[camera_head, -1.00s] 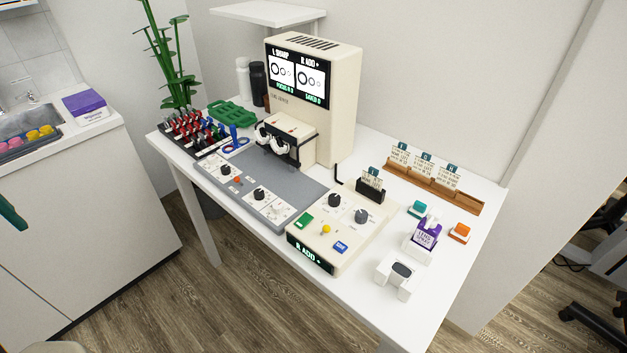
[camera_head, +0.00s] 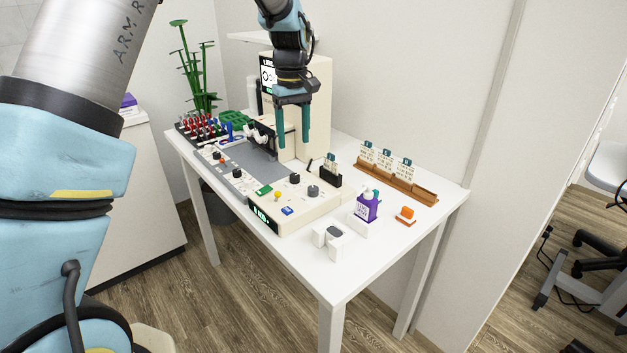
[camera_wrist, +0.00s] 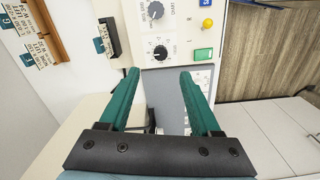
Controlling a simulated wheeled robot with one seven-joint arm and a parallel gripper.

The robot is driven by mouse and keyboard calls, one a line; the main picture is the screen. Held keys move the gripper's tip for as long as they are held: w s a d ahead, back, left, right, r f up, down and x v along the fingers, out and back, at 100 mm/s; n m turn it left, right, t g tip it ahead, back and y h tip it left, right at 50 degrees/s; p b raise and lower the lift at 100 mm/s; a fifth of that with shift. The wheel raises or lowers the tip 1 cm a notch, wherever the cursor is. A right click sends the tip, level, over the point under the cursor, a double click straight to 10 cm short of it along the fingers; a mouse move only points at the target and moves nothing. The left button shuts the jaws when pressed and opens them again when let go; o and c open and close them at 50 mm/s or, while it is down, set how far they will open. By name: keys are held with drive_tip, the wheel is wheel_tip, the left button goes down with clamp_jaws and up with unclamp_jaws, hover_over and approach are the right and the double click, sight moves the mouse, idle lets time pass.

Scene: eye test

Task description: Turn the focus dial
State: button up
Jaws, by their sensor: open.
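The cream control box (camera_head: 285,212) carries a black dial (camera_head: 295,178) and a grey dial (camera_head: 313,190). In the wrist view the black dial (camera_wrist: 160,52) has a number scale around it, and the grey dial (camera_wrist: 155,11) is near the top edge. The grey base panel (camera_head: 257,165) holds further small dials, one of them black (camera_head: 237,173). I cannot read which dial is marked focus. My gripper (camera_head: 293,147) points down above the far side of the control box. Its teal fingers (camera_wrist: 159,76) are open and empty, apart from the dials.
The cream display tower (camera_head: 318,85) stands behind my gripper, its screen partly hidden. A black card holder (camera_head: 331,177), wooden card rack (camera_head: 400,183), purple box (camera_head: 367,207) and orange block (camera_head: 405,215) stand to the right.

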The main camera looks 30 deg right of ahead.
sight(295, 175)
wheel_tip(295, 175, down, 10)
drive_tip(key=shift+f+p, duration=0.15)
drive_tip(key=shift+p, duration=0.95)
clamp_jaws()
